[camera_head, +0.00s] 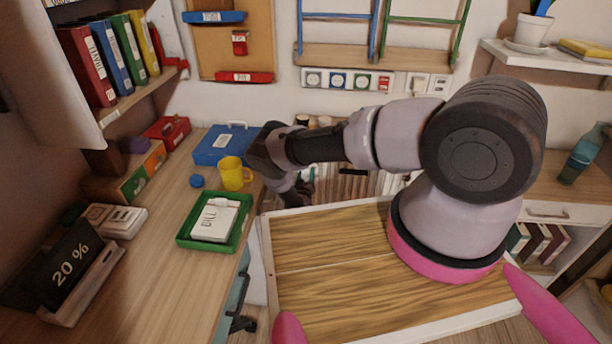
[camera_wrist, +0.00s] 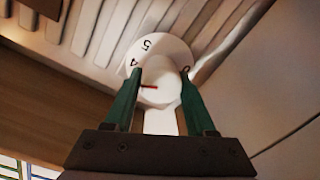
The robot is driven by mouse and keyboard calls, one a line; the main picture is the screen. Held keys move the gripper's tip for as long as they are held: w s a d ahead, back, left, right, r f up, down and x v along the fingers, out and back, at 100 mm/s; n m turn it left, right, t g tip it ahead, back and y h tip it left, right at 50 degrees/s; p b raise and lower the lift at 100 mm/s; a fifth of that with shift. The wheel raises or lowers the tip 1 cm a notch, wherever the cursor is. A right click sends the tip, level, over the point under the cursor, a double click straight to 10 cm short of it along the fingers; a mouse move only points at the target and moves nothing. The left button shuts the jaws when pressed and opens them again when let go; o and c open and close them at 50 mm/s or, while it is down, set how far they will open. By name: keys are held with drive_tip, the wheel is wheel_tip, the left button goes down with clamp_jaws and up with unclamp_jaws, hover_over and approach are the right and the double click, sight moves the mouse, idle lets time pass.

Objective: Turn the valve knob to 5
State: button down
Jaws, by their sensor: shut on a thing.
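The valve knob (camera_wrist: 166,88) is white and round and sits in front of a white dial with the numbers 4 and 5 at its upper left. The red mark on the knob points left in the wrist view, below the 4 and away from the 5. My gripper (camera_wrist: 161,74) has a dark green finger on each side of the knob and is shut on it.
The wooden desk (camera_head: 165,240) at left bears a green tray (camera_head: 186,236), a yellow mug (camera_head: 233,176) and a blue case (camera_head: 212,156), close to my arm.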

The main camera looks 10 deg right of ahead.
drive_tip(key=m, duration=0.5)
drive_tip(key=shift+s+d, duration=0.1)
drive_tip(key=m, duration=0.5)
drive_tip(key=shift+d+f, duration=0.1)
drive_tip(key=shift+m, duration=0.4)
drive_tip(key=shift+c, duration=1.1)
unclamp_jaws()
drive_tip(key=v, duration=1)
drive_tip(key=shift+s, duration=0.35)
drive_tip(key=shift+f, duration=0.1)
drive_tip(key=shift+s, duration=0.1)
